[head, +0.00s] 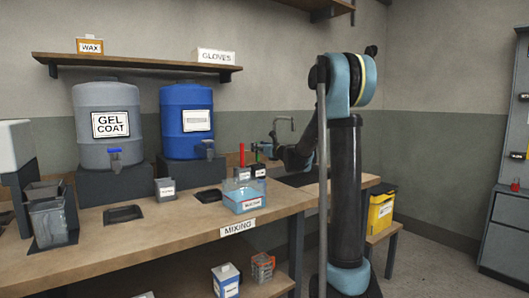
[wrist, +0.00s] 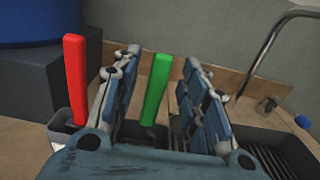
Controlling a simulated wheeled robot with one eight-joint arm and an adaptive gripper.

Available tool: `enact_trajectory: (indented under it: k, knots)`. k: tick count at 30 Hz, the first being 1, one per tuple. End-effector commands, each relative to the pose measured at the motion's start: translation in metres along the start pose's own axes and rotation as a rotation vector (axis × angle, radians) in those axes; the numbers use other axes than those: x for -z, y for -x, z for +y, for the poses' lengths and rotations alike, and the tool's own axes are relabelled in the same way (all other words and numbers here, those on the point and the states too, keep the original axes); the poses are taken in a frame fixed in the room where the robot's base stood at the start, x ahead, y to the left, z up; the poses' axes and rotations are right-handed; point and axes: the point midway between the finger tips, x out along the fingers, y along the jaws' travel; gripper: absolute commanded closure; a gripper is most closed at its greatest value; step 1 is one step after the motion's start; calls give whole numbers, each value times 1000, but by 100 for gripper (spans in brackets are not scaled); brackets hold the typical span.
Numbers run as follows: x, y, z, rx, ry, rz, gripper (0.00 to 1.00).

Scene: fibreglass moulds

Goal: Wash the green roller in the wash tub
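The green roller (wrist: 157,85) stands upright, handle up, in a small dark holder (head: 258,171) on the bench; its lower end is hidden. In the head view its green handle (head: 257,151) shows just left of my gripper (head: 270,150). In the wrist view my gripper (wrist: 160,65) is open, with one finger on each side of the green handle and gaps visible on both sides.
A red-handled roller (wrist: 76,80) stands in its own holder left of the green one. A sink (head: 299,180) with a tap (head: 284,122) lies to the right. A blue drum (head: 187,118) and a grey gel coat drum (head: 108,122) stand behind. A small cup (head: 165,188) is left of the tub.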

Motion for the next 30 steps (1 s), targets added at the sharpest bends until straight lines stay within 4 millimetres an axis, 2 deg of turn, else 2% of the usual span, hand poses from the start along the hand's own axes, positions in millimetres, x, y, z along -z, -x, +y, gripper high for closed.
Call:
enact_trajectory:
  k: [6, 16, 17, 21, 22, 30]
  knots:
    - [0, -16, 0, 0, 0, 0, 60]
    - [0, -18, 0, 0, 0, 0, 60]
    - [0, -18, 0, 0, 0, 0, 65]
    - [0, -18, 0, 0, 0, 0, 96]
    - [0, -18, 0, 0, 0, 0, 100]
    - [-3, -18, 0, 0, 0, 0, 100]
